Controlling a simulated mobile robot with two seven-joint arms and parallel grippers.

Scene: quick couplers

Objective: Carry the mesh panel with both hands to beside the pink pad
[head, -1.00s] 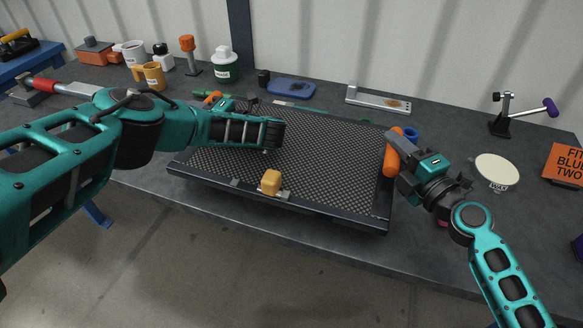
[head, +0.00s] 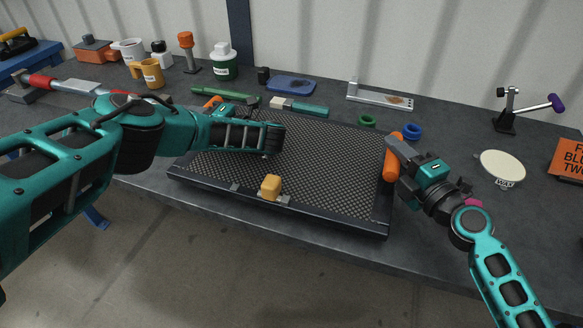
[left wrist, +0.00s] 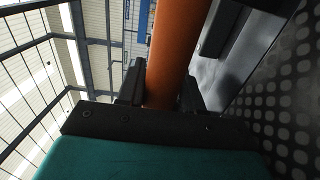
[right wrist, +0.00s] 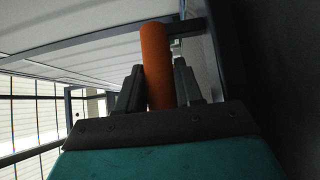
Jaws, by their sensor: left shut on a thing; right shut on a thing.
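The mesh panel (head: 330,160) is a dark perforated sheet in a black frame, in the middle of the head view. It overlaps the table's front edge; I cannot tell its height above the table. My right gripper (head: 398,158) is shut on its right orange handle (head: 390,166); the right wrist view shows this handle (right wrist: 157,65) between the fingers. My left gripper (left wrist: 160,92) is shut on the left orange handle (left wrist: 178,45); in the head view my left arm partly covers that end. The pink pad (head: 474,203) shows only as a sliver behind my right wrist.
Behind the panel lie a green-handled tool (head: 300,107), a green ring (head: 367,121) and a blue ring (head: 412,131). A cream disc (head: 502,167) stands to the right. Mugs and bottles stand at the back left.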

